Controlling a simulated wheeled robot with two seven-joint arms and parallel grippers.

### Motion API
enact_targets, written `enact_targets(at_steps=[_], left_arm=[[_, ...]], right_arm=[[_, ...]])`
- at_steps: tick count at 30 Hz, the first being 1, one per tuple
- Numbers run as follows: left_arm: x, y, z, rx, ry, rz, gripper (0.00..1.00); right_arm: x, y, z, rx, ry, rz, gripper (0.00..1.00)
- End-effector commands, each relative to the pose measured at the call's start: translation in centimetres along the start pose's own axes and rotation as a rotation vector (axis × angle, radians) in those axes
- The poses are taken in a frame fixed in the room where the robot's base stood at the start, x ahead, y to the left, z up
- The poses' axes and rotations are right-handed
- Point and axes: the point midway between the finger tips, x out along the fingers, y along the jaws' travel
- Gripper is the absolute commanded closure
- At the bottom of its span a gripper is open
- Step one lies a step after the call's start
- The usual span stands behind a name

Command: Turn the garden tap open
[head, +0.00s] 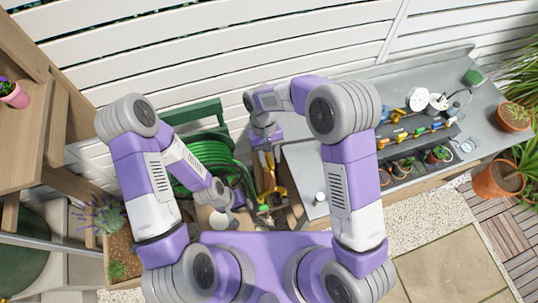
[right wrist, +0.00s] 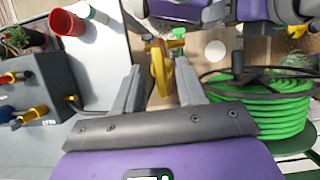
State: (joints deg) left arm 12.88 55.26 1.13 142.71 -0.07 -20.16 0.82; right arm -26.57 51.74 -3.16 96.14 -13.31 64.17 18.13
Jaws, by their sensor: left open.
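A yellow, brass-coloured fitting, which looks like the garden tap (head: 268,174), stands left of the grey bench in the head view. In the right wrist view the yellow tap (right wrist: 160,68) lies between the fingers of my right gripper (right wrist: 160,82). These fingers are apart, with the tap between them; I cannot tell whether either touches it. In the head view my right gripper (head: 264,145) reaches down over the tap from above. My left gripper (head: 230,200) is open and lower, left of the tap and apart from it.
A coiled green hose (head: 208,163) hangs left of the tap; it also shows in the right wrist view (right wrist: 262,108). The grey bench (head: 310,172) at right carries a rack of coloured-handled tools (head: 415,130) and small pots. A wooden shelf (head: 25,140) stands at far left.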

Motion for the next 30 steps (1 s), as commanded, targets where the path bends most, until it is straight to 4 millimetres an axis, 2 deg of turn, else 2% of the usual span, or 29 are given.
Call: enact_targets(at_steps=[5,12,15,20,30], left_arm=[[0.1,-0.1,0.0,0.000,0.000,0.000,0.57],[0.4,-0.1,0.0,0.000,0.000,0.000,0.57],[0.4,-0.1,0.0,0.000,0.000,0.000,0.57],[0.4,-0.1,0.0,0.000,0.000,0.000,0.57],[0.4,-0.1,0.0,0.000,0.000,0.000,0.57]], right_arm=[[-1.6,0.0,-0.1,0.000,0.005,-0.001,0.61],[-5.7,-0.1,-0.1,-0.001,0.005,-0.001,0.61],[-6.8,-0.1,-0.1,-0.001,0.002,-0.001,0.61],[-7.6,0.0,0.0,-0.001,0.000,0.000,0.61],[-7.6,0.0,0.0,-0.001,0.000,0.000,0.61]])
